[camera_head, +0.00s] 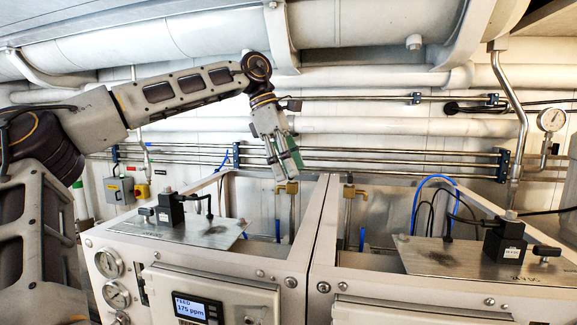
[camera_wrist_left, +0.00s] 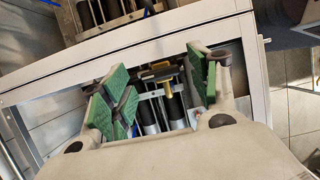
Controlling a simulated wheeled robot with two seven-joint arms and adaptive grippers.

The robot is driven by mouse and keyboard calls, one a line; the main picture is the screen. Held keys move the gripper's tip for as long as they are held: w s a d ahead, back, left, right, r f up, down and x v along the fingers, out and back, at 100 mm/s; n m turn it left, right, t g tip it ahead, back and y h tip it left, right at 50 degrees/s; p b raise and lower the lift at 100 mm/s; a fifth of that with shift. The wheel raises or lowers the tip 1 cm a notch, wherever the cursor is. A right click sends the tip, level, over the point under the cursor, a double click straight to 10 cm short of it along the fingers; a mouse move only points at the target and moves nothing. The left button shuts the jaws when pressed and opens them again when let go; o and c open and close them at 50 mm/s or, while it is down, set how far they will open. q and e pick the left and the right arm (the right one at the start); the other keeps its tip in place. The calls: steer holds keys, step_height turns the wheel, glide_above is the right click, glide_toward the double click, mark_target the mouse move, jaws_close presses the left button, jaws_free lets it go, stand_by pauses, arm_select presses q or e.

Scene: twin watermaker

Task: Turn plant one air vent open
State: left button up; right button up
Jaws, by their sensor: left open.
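A brass vent valve (camera_head: 287,188) stands on a thin pipe inside the left-hand frame, which I take for plant one. My left gripper (camera_head: 283,165) is just above it, pointing down, with its green-padded fingers apart. In the left wrist view the open fingers (camera_wrist_left: 160,78) sit either side of the brass valve (camera_wrist_left: 169,88), with space between pads and valve. I see no contact. How far the valve handle is turned I cannot tell. My right gripper is not in view.
A similar brass valve (camera_head: 350,191) stands in the right-hand frame. A black valve block (camera_head: 169,209) sits on the left unit's metal plate. The light frame rail (camera_head: 322,225) and steel pipes (camera_head: 380,151) lie near the gripper. Gauges and a display (camera_head: 190,309) are in front.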

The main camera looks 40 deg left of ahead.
arm_select(q)
steer(key=c, duration=1)
steer(key=shift+s+n, duration=0.1)
steer(key=shift+n, duration=0.5)
steer(key=n+t+y+b, duration=0.1)
steer(key=n, duration=0.2)
steer(key=shift+d, duration=0.1)
steer(key=n+y+b, duration=0.1)
steer(key=n, duration=0.2)
steer(key=n+t+y, duration=0.1)
steer(key=n, duration=0.2)
steer(key=shift+s+d+b, duration=0.15)
steer(key=shift+d+b, duration=0.05)
steer(key=shift+b, duration=0.15)
steer(key=n+y, duration=0.1)
steer(key=n, duration=0.3)
steer(key=shift+d+y+b, duration=0.15)
steer(key=shift+y+b, duration=0.2)
steer(key=shift+y, duration=0.05)
steer(key=shift+d+n+y, duration=0.15)
steer(key=shift+n+y, duration=0.55)
steer(key=shift+n, duration=1.1)
steer(key=o, duration=1)
